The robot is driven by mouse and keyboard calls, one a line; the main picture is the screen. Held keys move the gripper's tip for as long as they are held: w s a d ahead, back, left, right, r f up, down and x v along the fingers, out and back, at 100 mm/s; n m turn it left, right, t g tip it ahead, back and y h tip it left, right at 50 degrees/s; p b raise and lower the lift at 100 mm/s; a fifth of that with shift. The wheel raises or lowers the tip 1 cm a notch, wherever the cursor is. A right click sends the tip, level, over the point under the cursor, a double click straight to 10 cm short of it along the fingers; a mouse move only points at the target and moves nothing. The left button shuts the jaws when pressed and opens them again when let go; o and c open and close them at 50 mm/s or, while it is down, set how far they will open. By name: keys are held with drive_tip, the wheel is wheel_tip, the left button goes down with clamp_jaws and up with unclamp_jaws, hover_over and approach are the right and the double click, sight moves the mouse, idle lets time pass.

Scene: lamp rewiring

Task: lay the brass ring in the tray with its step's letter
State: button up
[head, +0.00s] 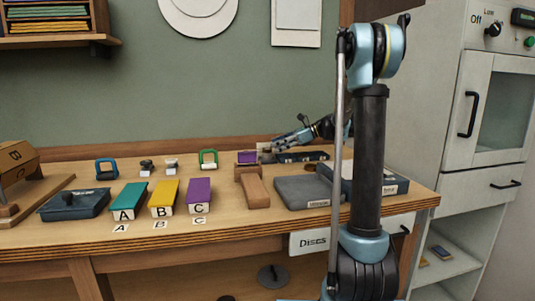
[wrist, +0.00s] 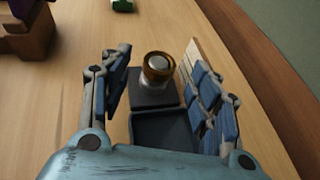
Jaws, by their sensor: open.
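The brass ring (wrist: 157,66) sits around the top of a pale post on a dark square base (wrist: 150,98), in the wrist view. My gripper (wrist: 158,72) is open, with blue-padded fingers left and right of the ring; I cannot tell whether they touch it. In the head view my gripper (head: 270,149) reaches left over the back of the bench, and the ring is not clear there. Lettered holders stand at the bench's left front: green A (head: 128,201), yellow B (head: 163,198) and purple C (head: 198,195), each with a letter card before it.
A dark open box (wrist: 165,130) adjoins the base, and a pale card (wrist: 190,55) stands beside it. A grey slab (head: 302,190) and a dark case (head: 380,181) lie right. A wooden stand (head: 252,185), a green frame (head: 208,159) and a blue frame (head: 106,168) are left.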

drive_tip(key=x, duration=0.3)
drive_tip(key=shift+a+f, duration=0.15)
drive_tip(key=shift+a, duration=0.05)
drive_tip(key=shift+c, duration=0.5)
drive_tip(key=c, duration=0.9)
wheel_tip(320, 180, up, 10)
drive_tip(key=shift+r, duration=0.1)
